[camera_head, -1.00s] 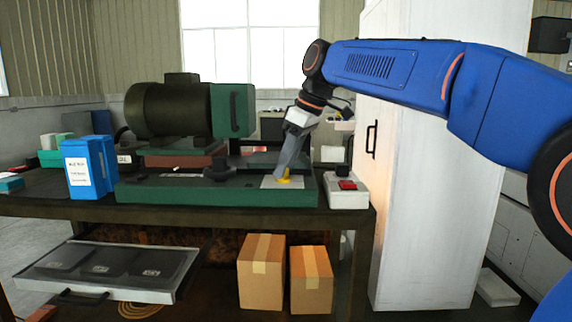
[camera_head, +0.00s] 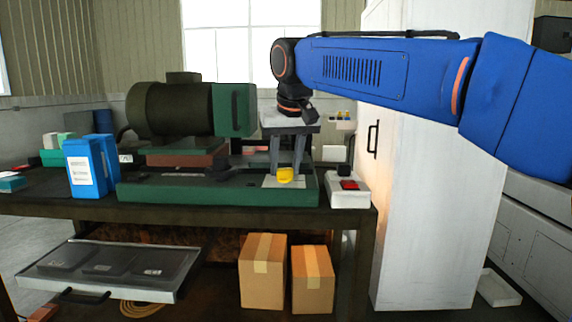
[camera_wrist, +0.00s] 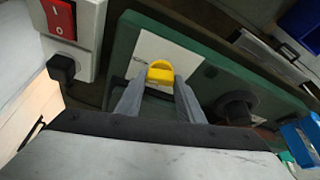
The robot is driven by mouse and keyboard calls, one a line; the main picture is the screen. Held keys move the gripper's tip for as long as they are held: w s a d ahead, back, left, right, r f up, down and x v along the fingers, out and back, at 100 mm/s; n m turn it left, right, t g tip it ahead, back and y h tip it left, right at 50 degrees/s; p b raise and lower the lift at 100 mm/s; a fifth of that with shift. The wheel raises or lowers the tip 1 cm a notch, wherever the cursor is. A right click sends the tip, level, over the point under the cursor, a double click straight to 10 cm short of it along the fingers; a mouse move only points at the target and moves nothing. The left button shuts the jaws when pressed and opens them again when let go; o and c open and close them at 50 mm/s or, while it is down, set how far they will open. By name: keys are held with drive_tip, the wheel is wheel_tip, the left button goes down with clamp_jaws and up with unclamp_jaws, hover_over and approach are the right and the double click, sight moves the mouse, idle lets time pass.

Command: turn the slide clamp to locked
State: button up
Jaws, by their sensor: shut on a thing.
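The slide clamp shows as a yellow handle (camera_head: 285,175) on a pale plate (camera_head: 270,183) at the right end of the green machine base (camera_head: 150,193). My gripper (camera_head: 286,170) points down over it, its grey fingers on either side of the yellow handle. In the wrist view the yellow handle (camera_wrist: 160,72) sits between the tips of my gripper (camera_wrist: 160,80), which is shut on it. The clamp's lower part and any lock marks are hidden or too small to tell.
A white switch box with a red rocker (camera_head: 348,186) stands just right of the base. A black knob (camera_wrist: 235,107) rises from the base near the gripper. Blue binders (camera_head: 90,166) stand at the left. A white cabinet (camera_head: 430,200) stands right of the bench.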

drive_tip(key=shift+a+m+h, duration=0.15)
drive_tip(key=shift+m+h, duration=0.45)
drive_tip(key=shift+m, duration=1)
drive_tip(key=o, duration=1.1)
drive_tip(key=shift+c, duration=0.2)
drive_tip(key=shift+r, duration=0.1)
drive_tip(key=v, duration=1.7)
drive_tip(key=shift+s+a, duration=0.15)
